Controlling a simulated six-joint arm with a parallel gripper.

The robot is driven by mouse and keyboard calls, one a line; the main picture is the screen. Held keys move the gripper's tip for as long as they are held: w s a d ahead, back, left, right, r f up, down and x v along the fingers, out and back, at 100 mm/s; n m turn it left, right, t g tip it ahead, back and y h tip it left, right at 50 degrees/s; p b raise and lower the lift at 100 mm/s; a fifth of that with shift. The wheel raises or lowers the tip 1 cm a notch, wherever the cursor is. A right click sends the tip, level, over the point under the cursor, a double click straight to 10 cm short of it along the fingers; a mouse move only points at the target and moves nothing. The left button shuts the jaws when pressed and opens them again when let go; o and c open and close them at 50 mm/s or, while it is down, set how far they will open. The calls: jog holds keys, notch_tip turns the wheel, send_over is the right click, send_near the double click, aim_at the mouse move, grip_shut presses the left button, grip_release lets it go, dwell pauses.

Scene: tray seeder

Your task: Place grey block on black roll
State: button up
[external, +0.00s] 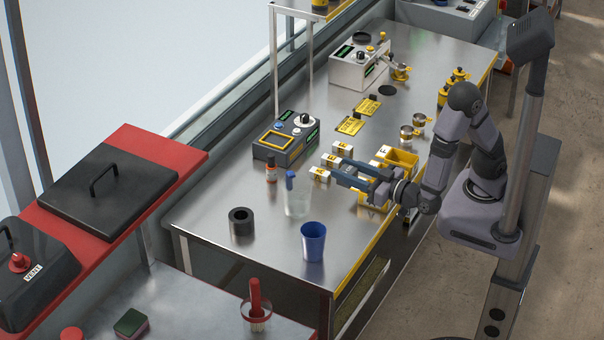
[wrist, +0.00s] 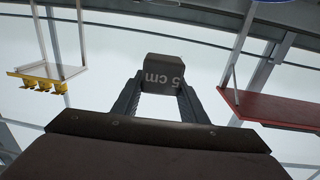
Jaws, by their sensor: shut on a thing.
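The black roll (external: 242,228) stands on the steel table at the lower left in the external view, its hole facing up. My gripper (external: 342,171) is over the middle of the table, to the right of and farther back than the roll, well apart from it. In the wrist view my gripper (wrist: 162,90) is shut on the grey block (wrist: 164,74), which carries the marking "5 cm". The block sits between the fingertips, with the windows behind it. In the external view I cannot clearly make out the block. The roll is not in the wrist view.
A small brown bottle (external: 271,172), white boxes (external: 319,174), yellow bins (external: 401,160) and a control box (external: 286,145) are nearby. The table around the roll is clear.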

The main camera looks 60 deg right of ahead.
notch_tip(320, 180, up, 2)
jog(key=shift+r, duration=0.1)
jog(key=w+a+f+m+h+b, duration=0.1)
jog(key=w+a+f+h+b, duration=0.1)
jog(key=w+a+b, duration=0.4)
jog(key=r+m+g+h+b, duration=0.1)
jog(key=m+h+b, duration=0.25)
jog(key=b, duration=0.35)
send_over(241, 215)
jog(key=shift+n, duration=0.45)
jog(key=shift+f, duration=7.2)
jog(key=shift+f, duration=0.15)
jog(key=shift+f, duration=0.3)
jog(key=shift+f, duration=0.25)
